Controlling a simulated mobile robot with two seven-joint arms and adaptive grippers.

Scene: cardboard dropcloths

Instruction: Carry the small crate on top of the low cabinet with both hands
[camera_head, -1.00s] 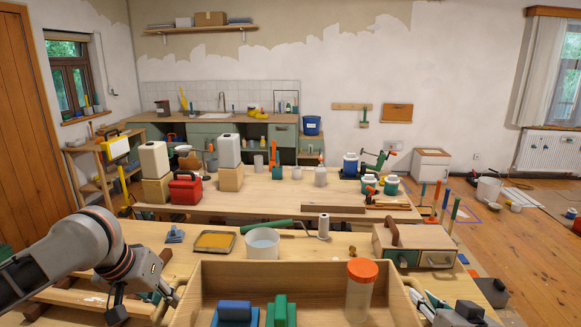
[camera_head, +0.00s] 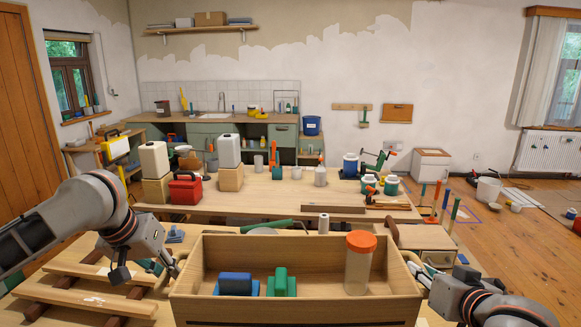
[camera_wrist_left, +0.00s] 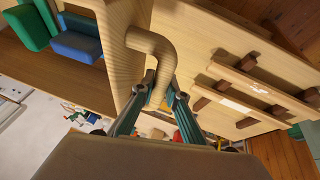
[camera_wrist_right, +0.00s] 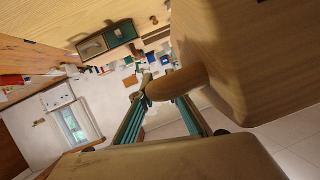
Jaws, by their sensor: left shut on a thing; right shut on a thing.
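The small wooden crate (camera_head: 300,312) is in front of me in the head view, raised and roughly level. It holds a blue item (camera_head: 235,285), a green item (camera_head: 281,284) and a clear jar with an orange lid (camera_head: 359,265). My left gripper (camera_head: 176,268) is shut on its left handle, a curved wooden bar in the left wrist view (camera_wrist_left: 155,45). My right gripper (camera_head: 425,278) is shut on the right handle, seen in the right wrist view (camera_wrist_right: 180,83). A low white cabinet with a wooden top (camera_head: 431,165) stands at the back wall, right of centre.
A small drawer box (camera_head: 425,238) stands behind the crate's right side. Wooden slats (camera_head: 85,290) lie left of the crate. A long table (camera_head: 290,192) with canisters and tools stands beyond. Open floor (camera_head: 520,235) lies to the right.

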